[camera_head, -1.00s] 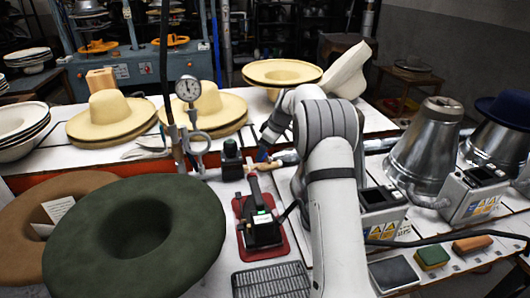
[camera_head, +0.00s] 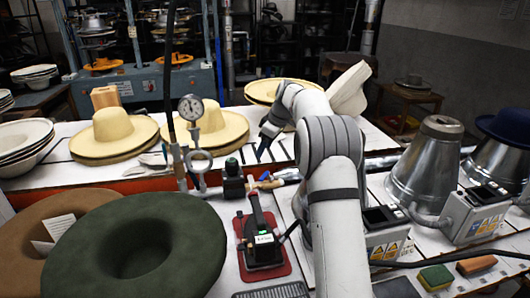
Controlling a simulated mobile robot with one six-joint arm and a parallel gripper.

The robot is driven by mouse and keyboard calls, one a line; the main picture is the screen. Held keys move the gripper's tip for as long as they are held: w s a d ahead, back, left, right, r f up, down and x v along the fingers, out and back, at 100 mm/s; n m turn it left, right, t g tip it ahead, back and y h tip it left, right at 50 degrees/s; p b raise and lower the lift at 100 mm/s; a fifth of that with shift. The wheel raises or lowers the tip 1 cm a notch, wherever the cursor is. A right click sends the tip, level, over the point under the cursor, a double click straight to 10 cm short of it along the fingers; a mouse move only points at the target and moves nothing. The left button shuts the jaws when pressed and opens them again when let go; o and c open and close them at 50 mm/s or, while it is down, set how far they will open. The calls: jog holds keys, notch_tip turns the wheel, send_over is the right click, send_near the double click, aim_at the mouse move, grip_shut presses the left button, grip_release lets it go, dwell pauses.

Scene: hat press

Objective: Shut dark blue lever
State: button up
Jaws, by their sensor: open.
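My own arm hides part of the bench to the right.
A black iron (camera_head: 262,240) on a red mat stands in front. A pressure gauge (camera_head: 191,108) on a post rises at left. Straw hats (camera_head: 113,130) lie behind, a green hat (camera_head: 135,240) front left. Metal cones (camera_head: 427,165) stand at right.

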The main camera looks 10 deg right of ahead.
jog(key=w+a+p, duration=0.1)
jog(key=a+f+p, duration=0.1)
jog(key=shift+w+a+h, duration=0.3)
jog(key=shift+w+a, duration=0.05)
jog(key=shift+w, duration=0.05)
jog(key=c, duration=0.5)
jog(key=x, duration=0.4)
jog(key=p+x, duration=0.1)
jog(key=x, duration=0.4)
jog(key=shift+s+f, duration=0.15)
jog(key=shift+f, duration=0.2)
grip_shut()
jog(key=s+d, duration=0.1)
jog(key=s+d+p, duration=0.1)
jog(key=d, duration=0.1)
jog(key=shift+s+d, duration=0.1)
jog(key=shift+s, duration=0.05)
jog(key=shift+s, duration=0.1)
